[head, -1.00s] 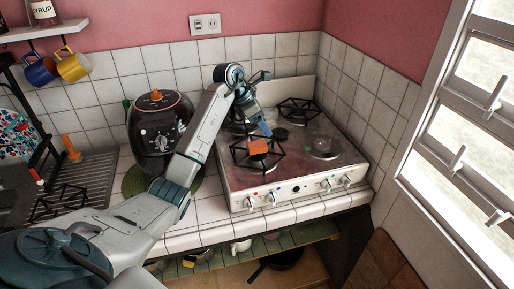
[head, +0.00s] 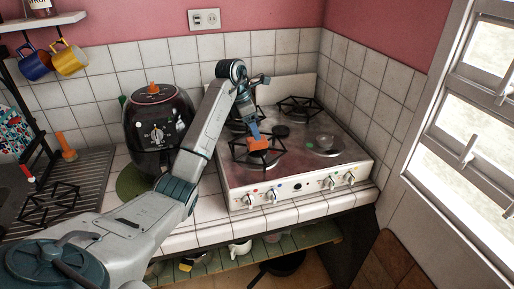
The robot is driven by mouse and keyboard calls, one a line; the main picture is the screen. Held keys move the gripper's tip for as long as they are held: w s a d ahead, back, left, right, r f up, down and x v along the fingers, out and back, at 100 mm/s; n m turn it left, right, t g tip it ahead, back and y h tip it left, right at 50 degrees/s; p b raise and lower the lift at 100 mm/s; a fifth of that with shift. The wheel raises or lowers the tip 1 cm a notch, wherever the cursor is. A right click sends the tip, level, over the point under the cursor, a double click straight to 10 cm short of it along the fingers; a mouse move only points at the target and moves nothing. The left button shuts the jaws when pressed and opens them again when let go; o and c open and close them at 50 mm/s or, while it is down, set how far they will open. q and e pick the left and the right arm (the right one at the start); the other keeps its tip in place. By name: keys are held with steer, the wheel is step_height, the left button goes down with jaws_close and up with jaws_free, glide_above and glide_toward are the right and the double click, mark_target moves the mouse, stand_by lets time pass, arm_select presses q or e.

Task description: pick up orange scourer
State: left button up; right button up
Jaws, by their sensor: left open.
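The orange scourer (head: 258,144) lies on the front left burner grate of the white stove (head: 232,194). My left arm reaches over the stove from the left. My left gripper (head: 256,134) points down at the scourer, its fingertips right at the scourer's back edge. The gripper is open; whether it touches the scourer I cannot tell. My right gripper is not in the picture.
A black air fryer (head: 158,128) stands left of the stove, close to my forearm. Black grates stand around the scourer, and a lid-like round piece (head: 324,145) lies on the stove's right. Mugs (head: 69,60) hang at the upper left. A pan (head: 284,264) sits on the shelf below.

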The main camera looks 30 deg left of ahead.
mark_target(257, 143)
arm_select(q)
steer(key=shift+s+d+f+b, duration=0.1)
steer(key=shift+d+f+b, duration=0.05)
steer(key=shift+f+b, duration=0.4)
steer(key=shift+d+f+b, duration=0.1)
steer(key=shift+f+b, duration=0.2)
steer(key=shift+f, duration=0.35)
steer(key=shift+p+x, duration=0.6)
steer(key=shift+x, duration=0.3)
steer(key=shift+d+f, duration=0.15)
steer(key=shift+f, duration=0.15)
steer(key=c, duration=1.1)
steer(key=shift+r, duration=0.1)
